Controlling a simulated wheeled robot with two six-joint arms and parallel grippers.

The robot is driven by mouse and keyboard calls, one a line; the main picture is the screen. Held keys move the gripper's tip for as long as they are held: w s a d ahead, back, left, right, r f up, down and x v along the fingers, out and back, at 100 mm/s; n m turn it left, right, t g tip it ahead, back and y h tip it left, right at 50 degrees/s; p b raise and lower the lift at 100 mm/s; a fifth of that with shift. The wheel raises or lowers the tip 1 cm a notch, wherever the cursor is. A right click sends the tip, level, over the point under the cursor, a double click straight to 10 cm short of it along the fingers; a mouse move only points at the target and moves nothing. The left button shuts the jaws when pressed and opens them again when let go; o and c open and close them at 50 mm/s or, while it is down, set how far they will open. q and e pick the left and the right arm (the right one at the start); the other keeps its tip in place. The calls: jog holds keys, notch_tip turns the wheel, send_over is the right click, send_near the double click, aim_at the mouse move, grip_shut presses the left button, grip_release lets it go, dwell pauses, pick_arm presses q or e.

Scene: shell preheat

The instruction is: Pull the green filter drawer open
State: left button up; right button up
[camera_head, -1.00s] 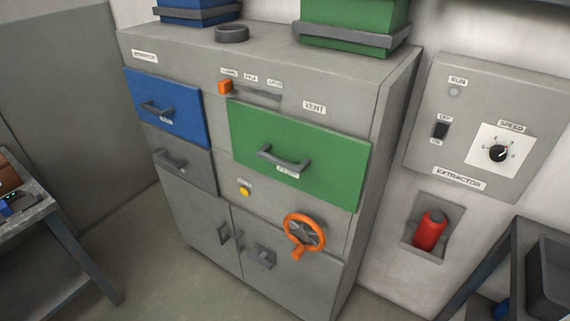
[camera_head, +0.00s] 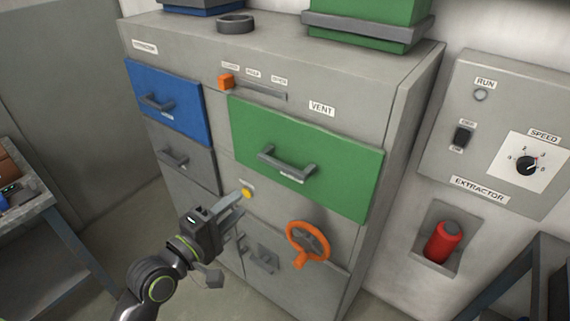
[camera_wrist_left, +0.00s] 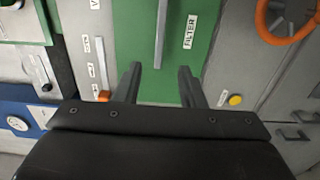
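The green filter drawer (camera_head: 330,165) sits shut in the upper right of the grey cabinet, with a grey bar handle (camera_head: 288,165) across its front. In the left wrist view the drawer face (camera_wrist_left: 207,18) fills the upper middle, with the handle (camera_wrist_left: 161,35) upright in the picture beside the FILTER label. My left gripper (camera_head: 240,198) is in front of the cabinet, below and left of the handle. In the left wrist view its two fingers (camera_wrist_left: 159,76) are apart with nothing between them, and the handle lies ahead of the gap. My right gripper is not in view.
A blue drawer (camera_head: 170,103) and a grey drawer are to the left. A yellow button (camera_head: 247,192) and an orange handwheel (camera_head: 308,241) sit below the green drawer. An orange slider (camera_head: 227,82) is above. The extractor panel (camera_head: 500,110) is at right; a bench (camera_head: 40,215) stands left.

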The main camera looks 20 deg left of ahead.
aim_at(279, 168)
pick_arm(q)
jog(key=p+x, duration=0.2)
jog(key=x, duration=1.4)
jog(key=shift+w+f, duration=0.1)
jog(key=shift+w, duration=0.25)
jog(key=shift+c, duration=0.2)
grip_shut()
